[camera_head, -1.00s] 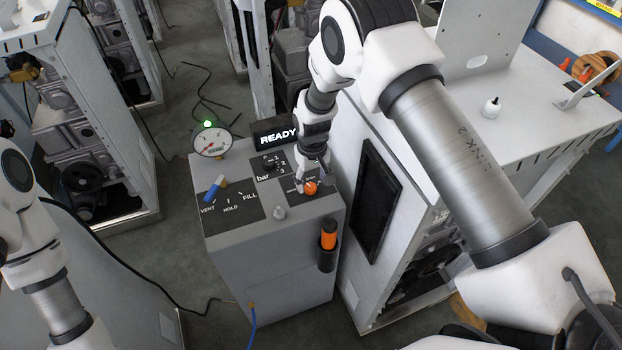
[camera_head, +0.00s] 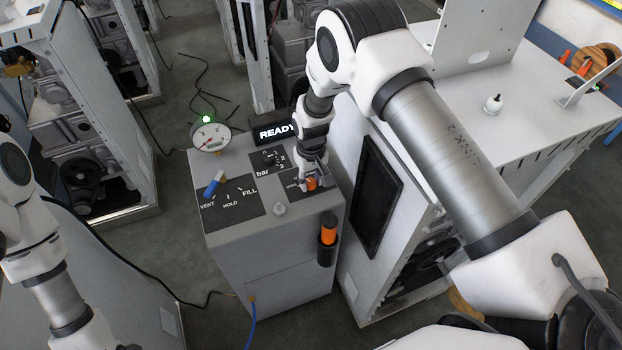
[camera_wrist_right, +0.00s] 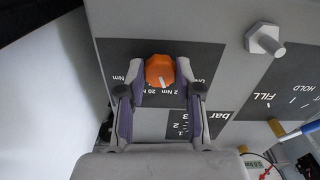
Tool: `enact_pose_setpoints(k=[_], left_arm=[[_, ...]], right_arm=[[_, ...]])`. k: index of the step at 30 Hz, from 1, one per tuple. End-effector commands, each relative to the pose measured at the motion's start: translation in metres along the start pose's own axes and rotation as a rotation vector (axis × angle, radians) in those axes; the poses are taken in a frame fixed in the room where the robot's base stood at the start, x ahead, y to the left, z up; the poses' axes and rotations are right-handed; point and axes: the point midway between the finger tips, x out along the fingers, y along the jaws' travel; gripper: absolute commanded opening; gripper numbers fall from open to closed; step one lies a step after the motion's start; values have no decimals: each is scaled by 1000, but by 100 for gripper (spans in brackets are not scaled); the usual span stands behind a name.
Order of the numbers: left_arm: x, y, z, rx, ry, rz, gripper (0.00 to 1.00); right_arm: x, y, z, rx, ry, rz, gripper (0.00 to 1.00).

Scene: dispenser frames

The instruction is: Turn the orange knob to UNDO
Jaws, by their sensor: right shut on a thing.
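The orange knob (camera_head: 311,184) sits on a dark label plate on top of the grey dispenser box (camera_head: 270,245). In the right wrist view the knob (camera_wrist_right: 159,70) has a white pointer line that points down the picture, between the marks "20 Nm" and "2 Nm". A partly covered label starting with "UN" (camera_wrist_right: 203,80) lies to the right of the knob. My right gripper (camera_wrist_right: 160,77) is shut on the knob, one finger on each side; it also shows in the head view (camera_head: 312,178). My left arm shows at the left edge, its gripper out of view.
A blue-handled lever (camera_head: 214,184), a small hex-shaped fitting (camera_head: 279,209), a gauge (camera_head: 210,137) and a READY display (camera_head: 275,132) are close by on the box. An orange-handled tool (camera_head: 328,232) sits in a holder on the front. A white cabinet (camera_head: 352,190) stands close on the right.

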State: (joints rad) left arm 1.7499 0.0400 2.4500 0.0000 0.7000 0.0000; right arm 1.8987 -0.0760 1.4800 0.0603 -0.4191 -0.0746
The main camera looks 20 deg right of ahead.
Motion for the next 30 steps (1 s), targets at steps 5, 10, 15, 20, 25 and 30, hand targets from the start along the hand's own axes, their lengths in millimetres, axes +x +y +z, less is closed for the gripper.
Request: enact_pose_setpoints(k=[5,10,15,20,25,30], left_arm=[[4,0,0,0,0,0,46],[9,0,0,0,0,0,46],[15,0,0,0,0,0,46],[20,0,0,0,0,0,46],[23,0,0,0,0,0,46],[26,0,0,0,0,0,46]], right_arm=[[3,0,0,-36,2,0,0],[3,0,0,-115,3,0,0],[4,0,0,-238,3,1,0],[4,0,0,-369,2,0,0],[3,0,0,-502,2,1,0],[3,0,0,-606,1,0,0]])
